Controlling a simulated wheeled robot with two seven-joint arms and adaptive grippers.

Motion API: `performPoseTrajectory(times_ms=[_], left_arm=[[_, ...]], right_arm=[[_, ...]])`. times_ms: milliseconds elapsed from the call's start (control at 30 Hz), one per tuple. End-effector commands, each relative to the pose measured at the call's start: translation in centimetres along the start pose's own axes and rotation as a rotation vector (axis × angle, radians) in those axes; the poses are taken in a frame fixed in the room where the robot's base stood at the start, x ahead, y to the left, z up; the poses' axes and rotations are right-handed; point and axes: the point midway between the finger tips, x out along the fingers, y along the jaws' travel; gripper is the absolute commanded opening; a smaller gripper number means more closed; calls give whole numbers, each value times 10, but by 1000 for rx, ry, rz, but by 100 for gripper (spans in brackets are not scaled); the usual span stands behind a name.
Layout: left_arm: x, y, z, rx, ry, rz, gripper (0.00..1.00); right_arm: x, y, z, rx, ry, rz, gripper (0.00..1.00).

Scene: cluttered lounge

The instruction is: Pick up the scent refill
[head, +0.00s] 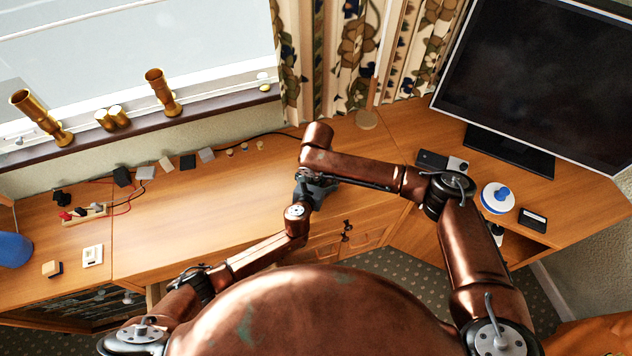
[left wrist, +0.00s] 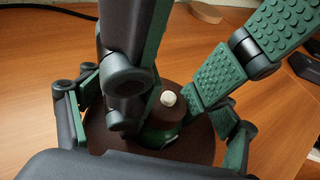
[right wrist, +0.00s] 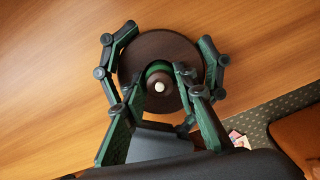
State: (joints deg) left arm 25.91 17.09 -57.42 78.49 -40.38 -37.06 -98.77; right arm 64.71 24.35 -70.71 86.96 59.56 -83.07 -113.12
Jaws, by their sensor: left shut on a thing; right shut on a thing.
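The scent refill appears to be the dark brown round thing with a small white tip and a green band (right wrist: 147,46). It also shows in the left wrist view (left wrist: 205,145), partly covered by dark fingers with green pads. My right gripper (head: 322,188) and my left gripper (head: 302,196) meet close together over the desk in the head view. Both are shut on the refill, with fingers on opposite sides of it in the wrist views. In the head view the refill is hidden by the grippers and arms.
The wooden desk (head: 215,225) is bare left of the grippers. Small blocks and a power strip (head: 85,214) with red cables lie along its back left. A monitor (head: 540,80), a white-and-blue round item (head: 497,198) and a dark box (head: 533,219) stand at right.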

Motion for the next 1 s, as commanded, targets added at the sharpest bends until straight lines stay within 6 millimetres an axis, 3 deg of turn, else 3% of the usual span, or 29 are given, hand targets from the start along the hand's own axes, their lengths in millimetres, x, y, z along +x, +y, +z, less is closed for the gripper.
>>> performPoseTrajectory(times_ms=[267,700,1000], left_arm=[[0,1,-4,-2,5,1,39],[0,1,-4,-3,6,1,39],[0,1,-4,-3,6,1,39]], right_arm=[[-14,0,3,0,-3,2,2],[-90,0,11,-1,-1,0,2],[-100,0,12,0,0,0,2]])
